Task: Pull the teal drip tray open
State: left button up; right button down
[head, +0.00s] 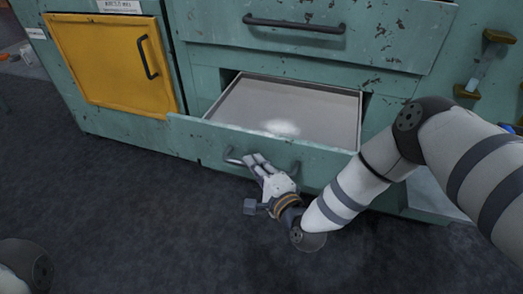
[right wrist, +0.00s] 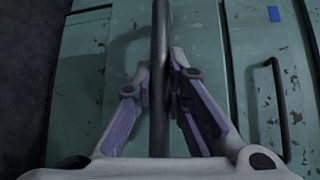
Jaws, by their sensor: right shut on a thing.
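The teal drip tray (head: 333,170) is a low drawer with a worn teal front and a grey inside. In the head view it stands out from the cabinet, so its inside shows, with a pale bright patch on its floor. Its dark bar handle (head: 235,160) is partly hidden by my right gripper (head: 259,164). The handle also shows as a dark bar (right wrist: 160,40) in the right wrist view. There my right gripper (right wrist: 166,78) has its fingers shut on the bar. My left gripper is not in view.
The teal cabinet has a closed upper drawer (head: 370,35) with a dark handle (head: 294,25) above the tray. A closed yellow door (head: 105,65) is at its left. Brown brackets (head: 498,37) are at the right. The dark floor (head: 130,220) in front is clear.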

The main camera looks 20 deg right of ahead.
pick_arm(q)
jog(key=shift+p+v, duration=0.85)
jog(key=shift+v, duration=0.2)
pick_arm(e)
jog(key=s+a, duration=0.4)
jog(key=s, duration=0.2)
jog(key=shift+s+a, duration=0.15)
jog(key=shift+s, duration=0.1)
jog(key=shift+f, duration=0.1)
jog(key=c, duration=1.6)
grip_release()
jog(key=v, duration=1.2)
